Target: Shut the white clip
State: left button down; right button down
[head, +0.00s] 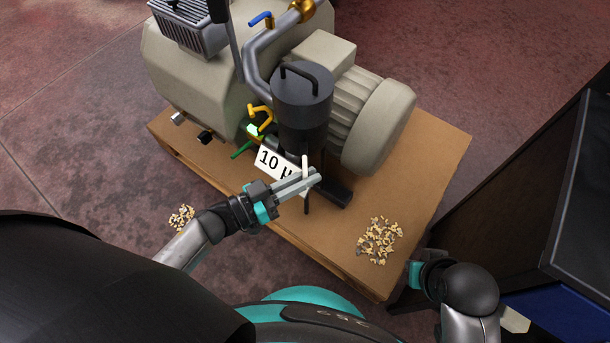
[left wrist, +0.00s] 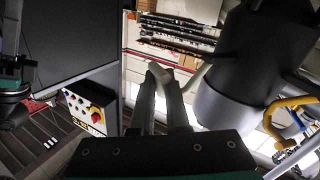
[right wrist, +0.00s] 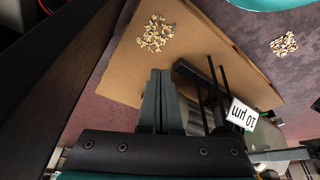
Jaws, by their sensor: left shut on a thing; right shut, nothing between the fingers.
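The white clip (head: 305,168) is a slim pale lever standing near the foot of the black filter canister (head: 302,108), beside the "10 µm" label (head: 268,160). My left gripper (head: 312,176) is shut on it, with its fingers reaching in from the left. In the left wrist view the white clip (left wrist: 160,73) lies between the fingertips (left wrist: 165,80); the canister stands to the right. The clip's lower end is partly hidden by the fingers. My right gripper (right wrist: 160,75) is shut and empty in the right wrist view, apart from the clip.
The pump (head: 335,60) stands on a brown board (head: 430,165). Yellow (head: 262,112), green (head: 241,151) and blue (head: 261,19) handles sit close to the canister and pipe. Wood chips (head: 380,240) lie on the board's front right. A dark cabinet (head: 510,190) stands at right.

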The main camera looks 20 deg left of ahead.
pick_arm(q)
jog(key=shift+p, duration=0.35)
pick_arm(e)
jog(key=shift+s+f, duration=0.15)
jog(key=shift+f, duration=0.35)
